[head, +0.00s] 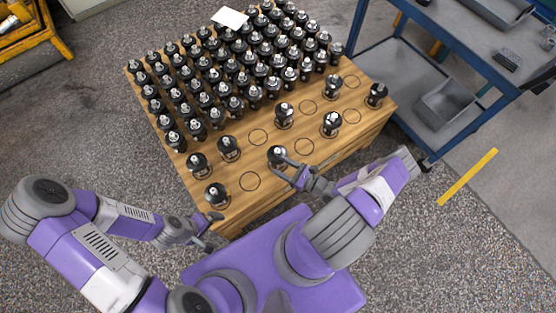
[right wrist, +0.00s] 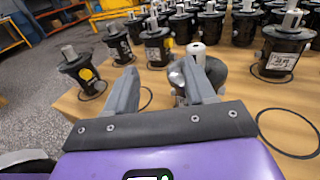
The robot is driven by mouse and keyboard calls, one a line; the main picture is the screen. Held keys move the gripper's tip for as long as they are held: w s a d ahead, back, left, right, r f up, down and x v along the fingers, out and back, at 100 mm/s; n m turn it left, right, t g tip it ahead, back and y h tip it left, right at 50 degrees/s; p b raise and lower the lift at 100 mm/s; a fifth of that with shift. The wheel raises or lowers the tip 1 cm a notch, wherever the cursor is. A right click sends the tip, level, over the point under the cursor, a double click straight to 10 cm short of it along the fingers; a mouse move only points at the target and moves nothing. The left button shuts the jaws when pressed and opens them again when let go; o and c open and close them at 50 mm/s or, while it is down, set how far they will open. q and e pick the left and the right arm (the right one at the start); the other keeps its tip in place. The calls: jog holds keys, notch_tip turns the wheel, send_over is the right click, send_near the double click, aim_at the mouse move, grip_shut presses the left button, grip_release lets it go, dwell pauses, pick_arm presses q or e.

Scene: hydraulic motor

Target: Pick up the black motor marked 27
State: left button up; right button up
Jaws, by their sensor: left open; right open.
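Many black motors with silver shafts stand upright on a wooden table (head: 228,190). I cannot read the number 27 on any of them. My right gripper (head: 291,172) is open and empty, beside a front-row motor (head: 277,154). In the right wrist view, the right gripper (right wrist: 158,72) has a motor (right wrist: 214,74) just behind its right finger, which partly hides it. A motor with a white label (right wrist: 282,60) stands to the right there; its digits are too small to read. My left gripper (head: 211,232) is open and empty near the table's front left corner.
Marked circles without motors, such as this empty circle (head: 250,181), lie between the front motors. A motor (head: 215,194) stands near the left gripper. Motors crowd the back of the table. A blue cart (head: 440,70) stands close on the right. A white sheet (head: 230,17) lies at the back.

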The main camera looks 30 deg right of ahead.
aim_at(280, 153)
jog(key=w, duration=0.2)
jog(key=w+d+m+t+h+b, duration=0.1)
jog(key=w, duration=0.2)
jog(key=w+f+h+b, duration=0.1)
jog(key=w, duration=0.1)
jog(key=shift+w+d+m, duration=0.2)
jog(key=shift+m, duration=0.2)
grip_shut()
dwell(1.1)
jog(key=shift+r, duration=0.2)
